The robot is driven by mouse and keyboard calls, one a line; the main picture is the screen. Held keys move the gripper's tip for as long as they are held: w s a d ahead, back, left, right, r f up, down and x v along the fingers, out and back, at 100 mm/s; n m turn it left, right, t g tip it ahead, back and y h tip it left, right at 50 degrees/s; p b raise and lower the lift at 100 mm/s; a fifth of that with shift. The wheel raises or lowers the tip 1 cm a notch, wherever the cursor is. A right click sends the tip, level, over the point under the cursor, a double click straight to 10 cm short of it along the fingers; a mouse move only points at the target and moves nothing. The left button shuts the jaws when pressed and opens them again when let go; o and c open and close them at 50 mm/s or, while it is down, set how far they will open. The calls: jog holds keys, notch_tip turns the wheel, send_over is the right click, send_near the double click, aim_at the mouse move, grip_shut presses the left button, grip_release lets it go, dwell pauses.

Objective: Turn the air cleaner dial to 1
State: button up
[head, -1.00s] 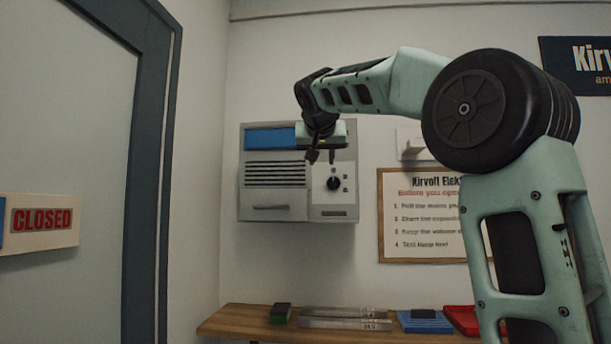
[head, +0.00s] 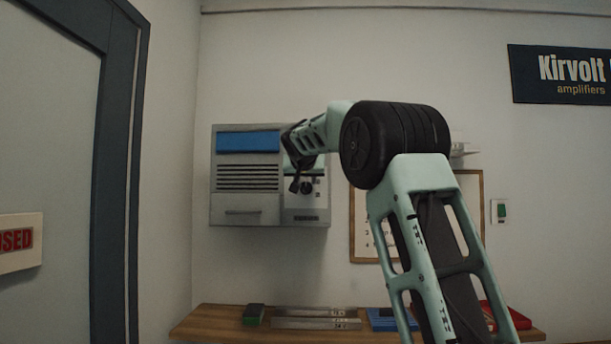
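The air cleaner (head: 245,210) is a grey box on the wall with a blue panel on top, dark slats below it and a lighter panel at the right. Its dark dial (head: 307,187) shows only in part on that right panel, just beside my gripper; its setting cannot be read. My gripper (head: 300,187) is in front of the right panel, pointing down and toward the unit. Its dark fingers appear slightly apart with nothing visible between them. Whether they touch the dial cannot be told.
A wooden shelf (head: 205,321) below carries a green-black block (head: 253,314), metal bars (head: 315,318), a blue item (head: 381,319) and a red item (head: 499,316). A framed notice (head: 360,240) is partly behind my arm. A green switch (head: 501,211) is at right; a door (head: 55,130) at left.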

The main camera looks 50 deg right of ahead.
aim_at(306, 188)
jog(key=shift+p+x, duration=0.4)
jog(key=shift+x, duration=0.95)
jog(key=shift+c, duration=0.3)
grip_shut()
